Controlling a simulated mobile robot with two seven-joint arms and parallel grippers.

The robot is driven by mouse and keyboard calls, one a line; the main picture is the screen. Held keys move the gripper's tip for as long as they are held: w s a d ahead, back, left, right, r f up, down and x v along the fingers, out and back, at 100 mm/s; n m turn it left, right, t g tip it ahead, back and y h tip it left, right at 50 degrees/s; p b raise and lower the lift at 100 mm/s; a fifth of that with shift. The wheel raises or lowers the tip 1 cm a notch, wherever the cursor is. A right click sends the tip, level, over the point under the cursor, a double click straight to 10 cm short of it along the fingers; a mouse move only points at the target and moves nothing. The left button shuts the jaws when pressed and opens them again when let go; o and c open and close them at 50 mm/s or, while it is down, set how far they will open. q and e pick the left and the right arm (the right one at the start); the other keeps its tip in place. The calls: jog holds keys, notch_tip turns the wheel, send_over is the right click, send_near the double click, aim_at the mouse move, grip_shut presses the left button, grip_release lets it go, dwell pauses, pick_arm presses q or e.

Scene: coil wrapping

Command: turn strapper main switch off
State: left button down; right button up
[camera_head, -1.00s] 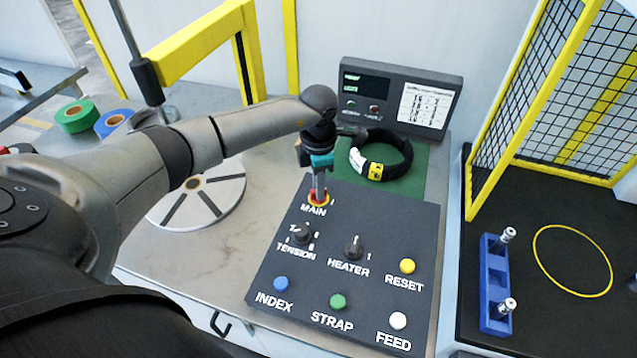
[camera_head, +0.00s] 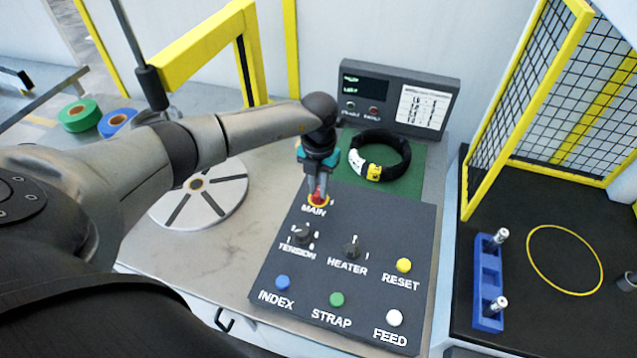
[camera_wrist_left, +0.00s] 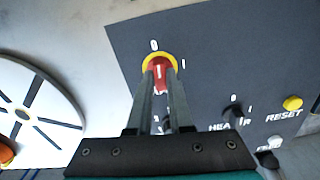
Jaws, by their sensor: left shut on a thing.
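The main switch (camera_head: 318,198) is a red knob in a yellow ring at the top of the dark control panel (camera_head: 268,262), above the word MAIN. In the left wrist view the red knob (camera_wrist_left: 159,66) has a white line pointing roughly to the 0 mark; the I mark is to its right. My left gripper (camera_head: 318,190) reaches down from above and is shut on the knob. Its two fingers (camera_wrist_left: 159,83) lie on either side of the knob in the wrist view and hide part of it. My right gripper is not in view.
The panel also carries tension (camera_head: 303,233) and heater (camera_head: 353,246) knobs and several push buttons. A black coil (camera_head: 397,147) lies on a green mat (camera_head: 417,183) behind it, before a display box (camera_head: 448,92). A yellow-framed mesh guard (camera_head: 478,160) stands right.

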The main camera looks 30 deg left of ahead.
aim_at(318, 191)
pick_arm(q)
jog(key=shift+n, duration=0.6)
jog(key=c, duration=0.8)
grip_release()
jog(key=shift+r, duration=0.1)
notch_tip(318, 191, up, 15)
jog(key=shift+r+p, duration=0.1)
jog(key=shift+p, duration=0.3)
